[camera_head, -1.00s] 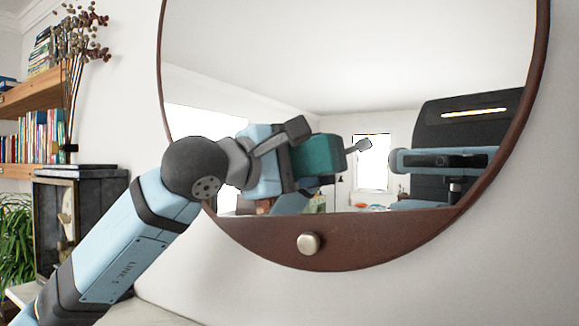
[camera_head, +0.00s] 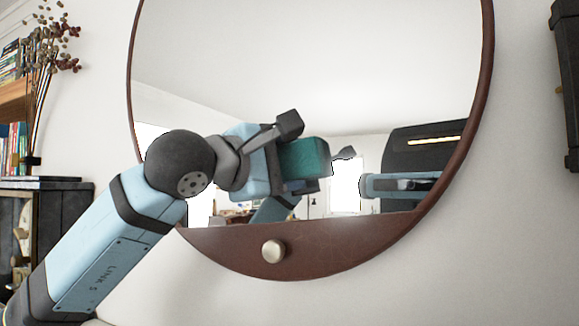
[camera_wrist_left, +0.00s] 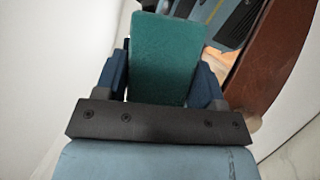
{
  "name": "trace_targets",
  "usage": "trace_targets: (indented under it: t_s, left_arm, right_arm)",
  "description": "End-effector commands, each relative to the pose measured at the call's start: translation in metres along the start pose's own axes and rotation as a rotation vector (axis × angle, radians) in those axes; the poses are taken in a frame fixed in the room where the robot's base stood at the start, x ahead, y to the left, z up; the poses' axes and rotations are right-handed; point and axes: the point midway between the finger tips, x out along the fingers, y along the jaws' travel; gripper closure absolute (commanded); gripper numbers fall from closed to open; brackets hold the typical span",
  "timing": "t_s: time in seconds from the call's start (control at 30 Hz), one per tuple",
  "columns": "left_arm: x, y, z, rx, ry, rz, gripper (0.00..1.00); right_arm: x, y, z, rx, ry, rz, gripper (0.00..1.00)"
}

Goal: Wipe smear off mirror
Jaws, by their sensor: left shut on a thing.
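The round mirror (camera_head: 330,60) has a brown wooden frame (camera_head: 483,80) and hangs on a white wall. My left gripper (camera_head: 297,160) is in front of its lower part, shut on a teal sponge (camera_head: 308,158). The sponge (camera_wrist_left: 168,50) also shows between the blue fingers in the left wrist view, with the brown frame (camera_wrist_left: 275,65) to its right. I cannot tell whether the sponge touches the glass. No smear stands out on the glass; my arm and gripper cover its lower left part. My right gripper is not in view.
A pale round knob (camera_head: 273,251) sticks out from the frame's bottom. A dark cabinet (camera_head: 50,215), a bookshelf (camera_head: 14,100) and dried stems (camera_head: 45,60) are at the left. A black object (camera_head: 568,80) is at the right edge. The glass reflects my body and the room.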

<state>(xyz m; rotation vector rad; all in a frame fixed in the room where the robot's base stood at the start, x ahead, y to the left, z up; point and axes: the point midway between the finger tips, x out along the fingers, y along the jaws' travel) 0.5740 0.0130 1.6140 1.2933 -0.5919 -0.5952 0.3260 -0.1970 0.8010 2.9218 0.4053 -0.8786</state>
Motion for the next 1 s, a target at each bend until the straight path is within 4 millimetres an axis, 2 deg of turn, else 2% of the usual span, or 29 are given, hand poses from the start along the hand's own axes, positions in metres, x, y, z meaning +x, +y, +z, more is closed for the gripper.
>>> trace_targets:
  t_s: [0.3,0.57,1.0]
  left_arm:
    - [-0.012,0.0,-0.026,-0.001,0.003,0.001,0.6]
    - [-0.015,0.002,-0.035,0.0,0.002,0.0,0.6]
    - [-0.026,0.004,-0.066,0.0,0.003,0.001,0.6]
  right_arm:
    - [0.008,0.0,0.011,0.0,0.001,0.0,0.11]
    - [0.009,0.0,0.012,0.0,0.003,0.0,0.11]
    - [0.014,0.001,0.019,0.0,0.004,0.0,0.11]
